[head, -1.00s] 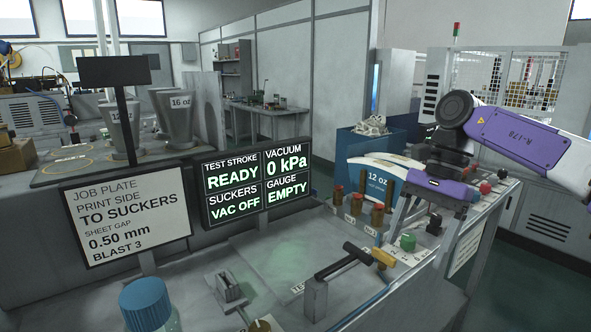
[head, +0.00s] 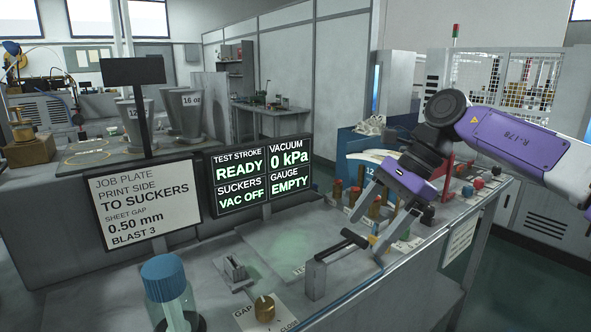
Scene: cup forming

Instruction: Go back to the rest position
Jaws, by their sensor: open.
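My gripper (head: 366,238) is purple and dark grey with light fingers and hangs at the right of the bench. Its fingers are spread, with nothing held between them. They point down and left, close to the black-gripped handle (head: 337,252) on its metal bracket. In this view the handle's far end shows between the fingertips; I cannot tell whether they touch.
The screen (head: 240,180) reads READY, VAC OFF, 0 kPa and EMPTY. A blue-capped jar (head: 165,280) stands front left. The bench top (head: 280,240) between is mostly clear.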

